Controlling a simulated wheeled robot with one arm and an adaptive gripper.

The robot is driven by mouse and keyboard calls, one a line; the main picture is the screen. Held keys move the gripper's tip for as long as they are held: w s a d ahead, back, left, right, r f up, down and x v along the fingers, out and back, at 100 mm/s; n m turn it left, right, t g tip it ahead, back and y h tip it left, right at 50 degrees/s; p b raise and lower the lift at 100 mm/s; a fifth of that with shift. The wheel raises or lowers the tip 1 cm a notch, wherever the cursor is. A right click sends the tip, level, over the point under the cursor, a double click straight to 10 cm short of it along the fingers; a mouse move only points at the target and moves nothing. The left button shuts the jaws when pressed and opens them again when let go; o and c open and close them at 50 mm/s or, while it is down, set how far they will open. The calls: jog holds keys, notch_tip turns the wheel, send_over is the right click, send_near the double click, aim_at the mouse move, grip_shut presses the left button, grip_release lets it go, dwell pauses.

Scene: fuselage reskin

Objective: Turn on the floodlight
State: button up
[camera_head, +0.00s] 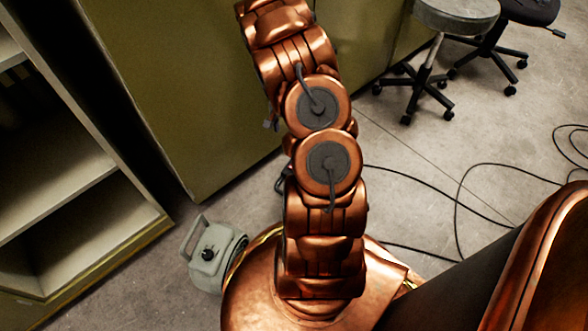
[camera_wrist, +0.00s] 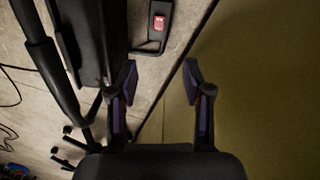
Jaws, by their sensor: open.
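In the wrist view, a red switch (camera_wrist: 159,23) sits on a black bracket-like part (camera_wrist: 150,45) near the top centre. It is beside a black upright body (camera_wrist: 88,40), which appears to be the floodlight; only part of it shows, and I cannot tell whether it is lit. My gripper (camera_wrist: 161,82) is open and empty, its two fingers apart. The switch appears beyond the fingertips, in line with the gap between them, with no contact visible. The head view shows my copper arm but not the gripper tips or the switch.
A green cabinet side (camera_head: 205,90) stands behind my arm; a green-yellow surface (camera_wrist: 260,100) fills the right wrist view. Shelving (camera_head: 70,210) stands left. A grey device with handle (camera_head: 209,252) is on the floor. Stool (camera_head: 455,14) and cables (camera_head: 460,205) lie right.

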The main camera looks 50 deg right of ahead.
jog(key=shift+m+t, duration=0.3)
jog(key=shift+m, duration=0.6)
jog(key=d+f+b, duration=0.1)
jog(key=f, duration=0.4)
jog(key=d+f+b, duration=0.1)
jog(key=f+b, duration=0.1)
jog(key=f, duration=0.3)
jog(key=d+f+b, duration=0.1)
jog(key=f+b, duration=0.1)
jog(key=f, duration=0.3)
jog(key=shift+s+d+f, duration=0.1)
jog(key=shift+s+d, duration=0.25)
jog(key=shift+f+b, duration=1.9)
jog(key=shift+f, duration=2)
grip_shut()
